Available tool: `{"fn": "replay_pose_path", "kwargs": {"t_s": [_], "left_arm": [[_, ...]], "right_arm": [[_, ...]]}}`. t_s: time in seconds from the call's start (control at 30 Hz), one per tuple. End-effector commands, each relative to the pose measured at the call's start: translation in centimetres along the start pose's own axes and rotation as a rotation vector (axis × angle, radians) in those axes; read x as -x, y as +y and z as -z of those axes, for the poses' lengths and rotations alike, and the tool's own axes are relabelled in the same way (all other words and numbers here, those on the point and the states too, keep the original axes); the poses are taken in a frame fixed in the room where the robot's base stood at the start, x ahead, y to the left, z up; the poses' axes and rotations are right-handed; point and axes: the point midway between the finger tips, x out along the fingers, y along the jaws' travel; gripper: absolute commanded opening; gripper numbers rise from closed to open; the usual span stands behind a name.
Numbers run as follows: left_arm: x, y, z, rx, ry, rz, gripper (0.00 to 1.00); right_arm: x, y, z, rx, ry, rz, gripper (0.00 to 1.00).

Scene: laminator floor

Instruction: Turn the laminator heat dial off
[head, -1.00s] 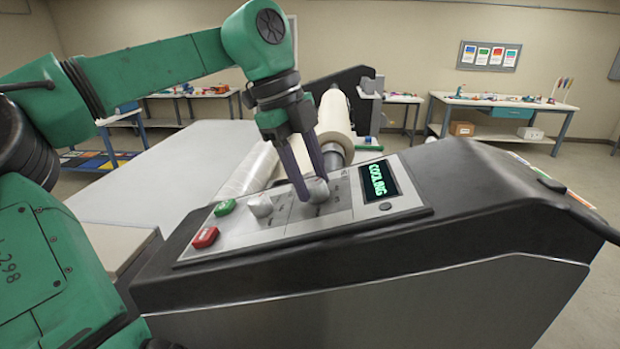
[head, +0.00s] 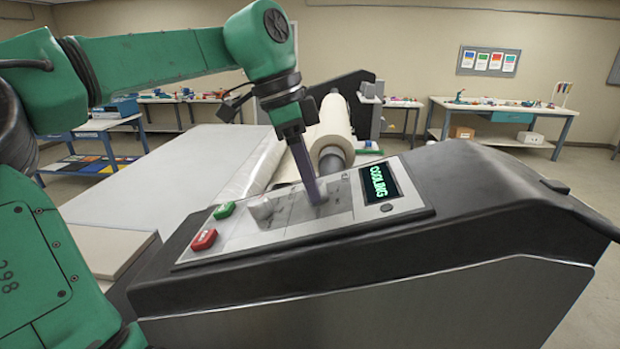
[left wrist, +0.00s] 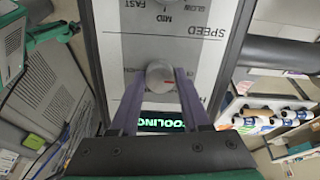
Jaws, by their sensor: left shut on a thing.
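The laminator's control panel (head: 345,213) faces up at the middle of the head view, with a green "COOLING" display (head: 379,181). My left gripper (head: 317,198) is shut on the round grey dial nearest that display. In the left wrist view this dial (left wrist: 160,73) sits between the two fingers, and its red mark points right. A label beginning with "H" is partly hidden by a finger there. In the head view the finger hides most of the dial. A second dial, the speed dial (head: 262,207), stands free to the left. My right gripper is not in view.
A green button (head: 224,210) and a red button (head: 204,239) sit at the panel's left end. A film roll (head: 334,121) lies just behind the panel. Workbenches (head: 495,108) stand far back along the walls.

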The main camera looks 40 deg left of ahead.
Motion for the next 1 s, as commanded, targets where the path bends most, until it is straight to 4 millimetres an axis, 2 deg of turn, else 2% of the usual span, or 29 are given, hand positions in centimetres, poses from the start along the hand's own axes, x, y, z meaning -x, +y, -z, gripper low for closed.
{"fn": "replay_pose_path", "kwargs": {"t_s": [0.63,0.67,0.7,0.73,1.0], "left_arm": [[-0.35,0.09,-0.21,0.056,-0.010,-0.010,0.00],[-0.35,0.10,-0.21,0.056,-0.010,-0.011,0.58],[-0.34,0.10,-0.19,0.056,-0.010,-0.010,0.73],[-0.32,0.09,-0.18,0.055,-0.009,-0.010,0.77],[-0.11,0.04,-0.07,0.054,-0.004,-0.005,0.77]], "right_arm": [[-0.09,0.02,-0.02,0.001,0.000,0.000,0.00],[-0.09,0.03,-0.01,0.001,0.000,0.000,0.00],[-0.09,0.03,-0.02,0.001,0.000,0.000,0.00],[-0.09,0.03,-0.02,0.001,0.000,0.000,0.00],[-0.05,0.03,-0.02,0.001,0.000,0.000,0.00]]}}
